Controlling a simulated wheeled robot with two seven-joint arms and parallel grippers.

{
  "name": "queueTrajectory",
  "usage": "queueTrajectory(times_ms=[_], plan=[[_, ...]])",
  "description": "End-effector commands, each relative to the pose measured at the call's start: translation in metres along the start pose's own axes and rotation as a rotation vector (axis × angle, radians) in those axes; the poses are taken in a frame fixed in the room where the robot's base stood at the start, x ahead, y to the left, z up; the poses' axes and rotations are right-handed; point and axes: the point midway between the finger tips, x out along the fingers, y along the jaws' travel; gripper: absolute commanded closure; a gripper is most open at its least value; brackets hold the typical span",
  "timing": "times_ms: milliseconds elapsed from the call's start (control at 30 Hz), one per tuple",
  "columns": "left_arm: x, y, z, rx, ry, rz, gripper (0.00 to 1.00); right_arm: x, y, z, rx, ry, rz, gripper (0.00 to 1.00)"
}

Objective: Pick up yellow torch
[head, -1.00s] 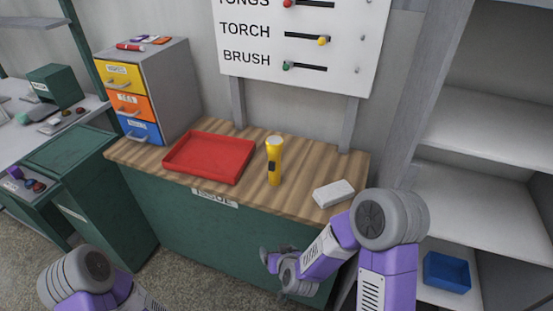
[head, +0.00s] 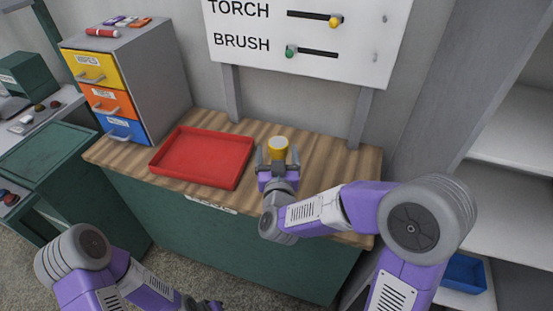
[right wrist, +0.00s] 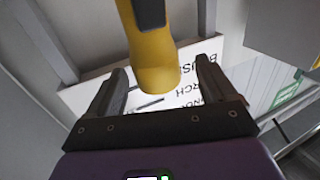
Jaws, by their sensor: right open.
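The yellow torch (head: 278,150) stands upright on the wooden counter (head: 340,160), right of the red tray. In the head view only its top shows; my right gripper (head: 278,156) hides the rest. That gripper is open, with one finger on each side of the torch. In the right wrist view (right wrist: 161,78) the torch (right wrist: 156,50), with its dark switch, is between the open fingers, with gaps on both sides. My left gripper (head: 205,304) is low at the bottom edge, mostly out of frame, and its jaws are unclear.
A red tray (head: 204,157) lies left of the torch. A drawer cabinet (head: 150,75) stands at the counter's left end. A labelled board (head: 300,65) is behind, on posts (head: 361,118). Shelves (head: 515,190) with a blue bin (head: 465,272) are at right.

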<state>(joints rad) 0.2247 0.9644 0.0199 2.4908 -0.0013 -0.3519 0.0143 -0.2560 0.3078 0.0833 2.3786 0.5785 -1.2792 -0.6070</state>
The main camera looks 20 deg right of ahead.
Motion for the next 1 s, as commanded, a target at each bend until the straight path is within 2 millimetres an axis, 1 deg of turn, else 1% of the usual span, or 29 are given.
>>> queueTrajectory(times_ms=[200,333,467,667,1000], plan=[[0.008,-0.003,0.0,0.0,0.0,0.0,1.0,0.032,0.005,0.006,0.0,-0.001,0.003,0.16],[0.009,-0.004,-0.001,0.0,0.0,0.0,1.0,0.048,0.004,0.005,0.001,-0.001,0.001,0.16],[0.009,-0.004,-0.001,0.0,0.0,0.0,1.0,0.054,0.004,0.005,0.0,-0.002,-0.001,0.16],[0.009,-0.004,-0.001,0.0,0.0,0.0,1.0,0.054,0.004,0.004,0.0,-0.002,-0.001,0.16],[0.009,-0.003,-0.001,0.0,0.0,0.0,1.0,0.054,0.004,0.004,0.0,-0.002,-0.002,0.68]])
